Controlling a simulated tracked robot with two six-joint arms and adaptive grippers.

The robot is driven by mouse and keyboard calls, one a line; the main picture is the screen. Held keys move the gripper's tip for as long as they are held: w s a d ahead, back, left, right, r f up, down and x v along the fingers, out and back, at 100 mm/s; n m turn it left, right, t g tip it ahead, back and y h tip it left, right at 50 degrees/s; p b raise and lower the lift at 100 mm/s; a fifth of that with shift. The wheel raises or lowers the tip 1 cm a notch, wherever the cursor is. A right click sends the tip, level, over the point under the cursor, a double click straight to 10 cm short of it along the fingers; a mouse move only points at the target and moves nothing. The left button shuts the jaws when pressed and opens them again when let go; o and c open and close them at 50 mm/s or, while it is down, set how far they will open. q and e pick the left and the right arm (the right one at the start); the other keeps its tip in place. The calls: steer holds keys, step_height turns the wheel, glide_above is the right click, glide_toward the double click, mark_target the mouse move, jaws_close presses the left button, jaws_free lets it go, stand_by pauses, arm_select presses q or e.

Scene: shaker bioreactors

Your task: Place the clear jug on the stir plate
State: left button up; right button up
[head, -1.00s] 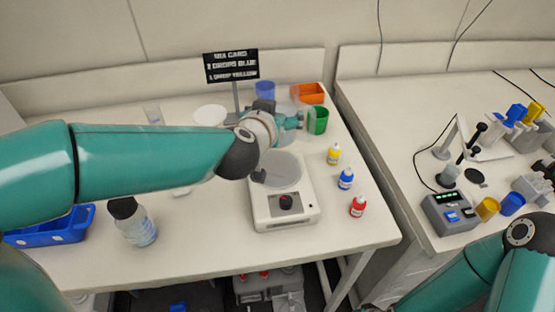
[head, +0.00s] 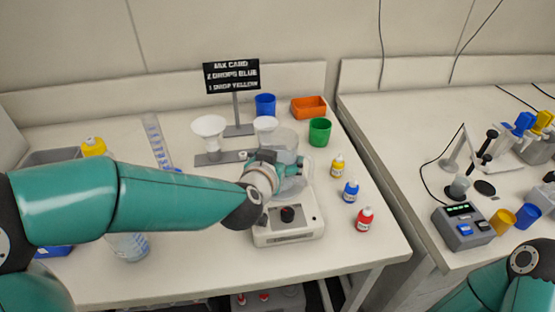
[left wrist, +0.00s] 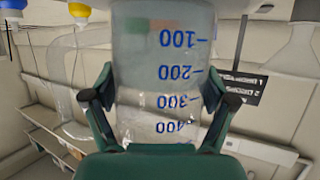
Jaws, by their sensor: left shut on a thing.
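The clear jug (head: 284,141) is at the back of the stir plate (head: 288,236) in the head view, partly hidden by my left gripper. My left gripper (head: 290,174) is shut on the jug. In the left wrist view the jug (left wrist: 163,60) fills the middle, with blue volume marks, and the two fingers (left wrist: 160,95) clasp its sides. The plate's top surface is mostly hidden by the gripper, so I cannot tell whether the jug touches it. The plate's dark knob shows at its front. My right gripper is out of view.
Yellow (head: 337,166), blue (head: 351,191) and red (head: 364,218) dropper bottles stand right of the plate. Behind are a green cup (head: 320,131), a blue cup (head: 265,104), an orange tray (head: 308,107), white funnels (head: 208,133) and a sign (head: 231,76).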

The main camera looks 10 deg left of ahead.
arm_select(q)
steer(key=o, duration=1.3)
steer(key=shift+r, duration=0.1)
steer(key=p+v, duration=0.2)
steer(key=v, duration=1)
steer(key=shift+s, duration=0.1)
